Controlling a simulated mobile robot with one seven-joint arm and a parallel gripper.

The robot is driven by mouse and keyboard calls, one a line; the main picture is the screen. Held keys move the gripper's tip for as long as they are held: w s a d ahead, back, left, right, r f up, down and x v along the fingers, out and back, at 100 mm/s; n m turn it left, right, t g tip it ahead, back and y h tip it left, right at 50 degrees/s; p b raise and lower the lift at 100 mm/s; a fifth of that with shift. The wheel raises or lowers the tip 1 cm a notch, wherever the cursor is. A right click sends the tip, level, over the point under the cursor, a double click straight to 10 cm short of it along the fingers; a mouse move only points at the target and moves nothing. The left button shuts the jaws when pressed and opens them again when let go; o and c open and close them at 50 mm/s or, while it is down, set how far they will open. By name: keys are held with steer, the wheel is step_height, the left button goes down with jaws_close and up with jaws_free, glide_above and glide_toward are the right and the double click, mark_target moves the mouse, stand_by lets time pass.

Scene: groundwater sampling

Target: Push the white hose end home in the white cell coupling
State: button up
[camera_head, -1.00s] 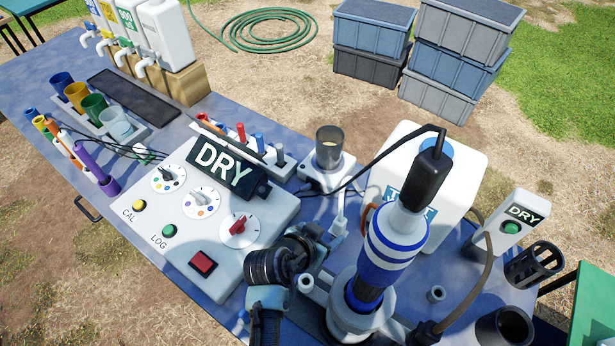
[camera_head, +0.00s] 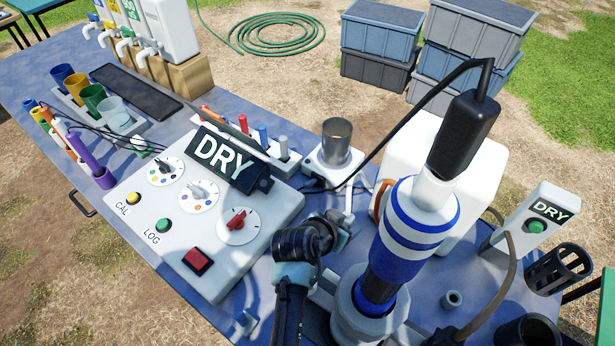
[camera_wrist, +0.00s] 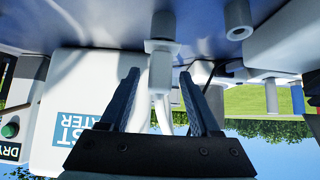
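In the wrist view a white hose end (camera_wrist: 160,75) sits in line with a pale coupling (camera_wrist: 163,26), close against its square collar (camera_wrist: 162,46). I cannot tell how deep it is seated. My gripper (camera_wrist: 160,73) has one dark finger on each side of the hose end, with a visible gap on both sides. In the head view my gripper (camera_head: 340,222) is small and partly hidden by my wrist, beside a white upright piece (camera_head: 349,202) that looks like the hose. The coupling is hard to make out there.
The blue-and-white striped cylinder (camera_head: 418,222) stands close right of my gripper. The control box (camera_head: 190,225) with its DRY display (camera_head: 224,160) is to the left. A white tank (camera_head: 400,150) stands behind. Another pale tube (camera_wrist: 238,20) is near in the wrist view.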

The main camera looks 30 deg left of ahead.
jaws_close()
step_height(320, 180, up, 7)
steer(key=p, duration=0.6)
steer(key=shift+r, duration=0.1)
stand_by(0.3)
